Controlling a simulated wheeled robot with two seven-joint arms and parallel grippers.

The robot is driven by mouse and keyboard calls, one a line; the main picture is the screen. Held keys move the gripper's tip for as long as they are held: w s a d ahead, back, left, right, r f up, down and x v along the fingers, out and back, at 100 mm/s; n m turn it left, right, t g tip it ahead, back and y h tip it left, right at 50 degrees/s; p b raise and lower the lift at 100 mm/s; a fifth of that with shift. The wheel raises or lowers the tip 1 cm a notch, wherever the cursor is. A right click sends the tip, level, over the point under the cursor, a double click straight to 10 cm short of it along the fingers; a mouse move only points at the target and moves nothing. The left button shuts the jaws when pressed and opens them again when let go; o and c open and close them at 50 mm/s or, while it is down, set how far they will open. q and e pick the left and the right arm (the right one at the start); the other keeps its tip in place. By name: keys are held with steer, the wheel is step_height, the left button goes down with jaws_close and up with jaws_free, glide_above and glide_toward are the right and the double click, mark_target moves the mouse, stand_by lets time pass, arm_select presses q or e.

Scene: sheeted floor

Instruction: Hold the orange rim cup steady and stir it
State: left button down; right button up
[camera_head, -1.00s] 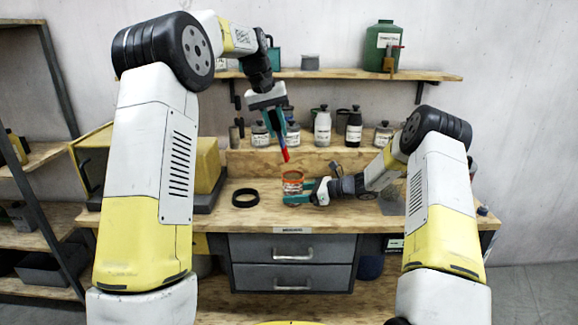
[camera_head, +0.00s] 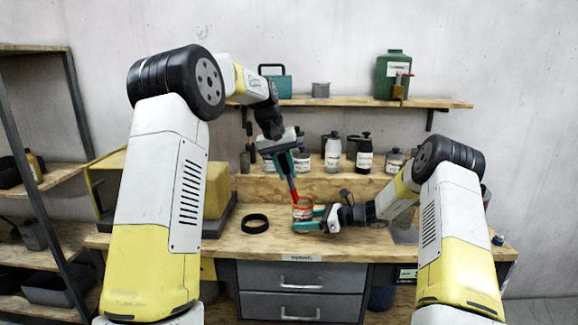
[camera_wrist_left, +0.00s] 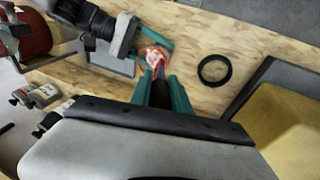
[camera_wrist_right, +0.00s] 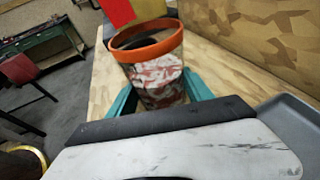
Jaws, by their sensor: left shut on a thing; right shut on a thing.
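The orange rim cup (camera_head: 303,210) stands upright on the wooden workbench; its orange rim and mottled red-and-white side show in the right wrist view (camera_wrist_right: 157,82). My right gripper (camera_head: 312,220) is shut around its lower part from the right. My left gripper (camera_head: 286,168), above and slightly left of the cup, is shut on a stirring stick (camera_head: 292,188) with a red lower end. The stick points down at the cup's left rim; I cannot tell whether its tip is inside. The left wrist view also shows the stick (camera_wrist_left: 159,72) over the cup (camera_wrist_left: 153,57).
A black ring (camera_head: 255,223) lies on the bench (camera_head: 230,243) left of the cup. A yellow machine (camera_head: 217,190) stands farther left. Several bottles (camera_head: 333,155) line the riser behind. A green canister (camera_head: 393,75) stands on the shelf above. The bench front near the cup is clear.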

mark_target(296, 202)
arm_select(q)
steer(key=shift+x, duration=4.9)
steer(key=shift+f, duration=0.25)
